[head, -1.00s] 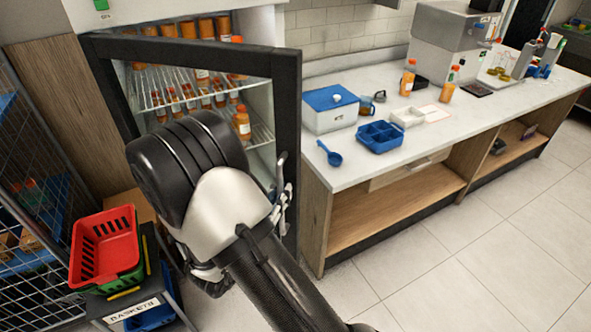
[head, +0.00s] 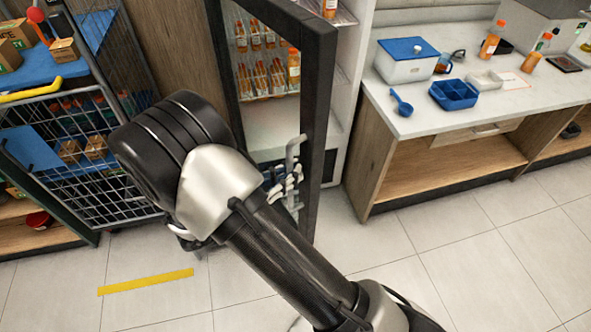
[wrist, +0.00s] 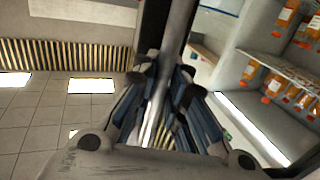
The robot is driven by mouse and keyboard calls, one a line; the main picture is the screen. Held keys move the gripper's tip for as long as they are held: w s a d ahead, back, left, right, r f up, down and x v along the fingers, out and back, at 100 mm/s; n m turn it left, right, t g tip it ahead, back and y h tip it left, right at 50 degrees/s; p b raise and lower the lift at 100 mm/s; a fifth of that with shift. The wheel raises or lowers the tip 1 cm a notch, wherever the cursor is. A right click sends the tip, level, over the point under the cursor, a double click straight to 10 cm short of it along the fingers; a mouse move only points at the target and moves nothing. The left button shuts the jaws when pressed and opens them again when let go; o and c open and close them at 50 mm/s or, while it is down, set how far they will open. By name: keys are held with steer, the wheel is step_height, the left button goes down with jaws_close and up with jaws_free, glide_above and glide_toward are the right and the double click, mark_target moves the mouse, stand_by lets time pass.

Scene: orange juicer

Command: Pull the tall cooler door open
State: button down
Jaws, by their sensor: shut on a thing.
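The tall cooler door (head: 318,110), a dark frame with a glass pane, stands ajar in the head view, swung out from the white cooler body (head: 353,70). Bottles show through its glass. Its pale upright handle (head: 292,150) is on the near side of the frame. My gripper (head: 285,182) is at this handle, partly hidden behind my arm. In the wrist view my gripper (wrist: 160,78) has its fingers on both sides of the handle bar (wrist: 153,115) and is shut on it. The cooler's bottle shelves (wrist: 280,70) show at right there.
A white counter (head: 420,118) with a blue-lidded box (head: 408,62), a blue tray (head: 454,94) and a blue ladle (head: 401,102) is right of the cooler. A wire rack (head: 95,185) stands at left. Tiled floor is clear in front, with yellow tape (head: 146,282).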

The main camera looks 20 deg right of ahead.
steer(key=c, duration=1.6)
jaws_free()
steer(key=v, duration=1.2)
steer(key=shift+r, duration=0.1)
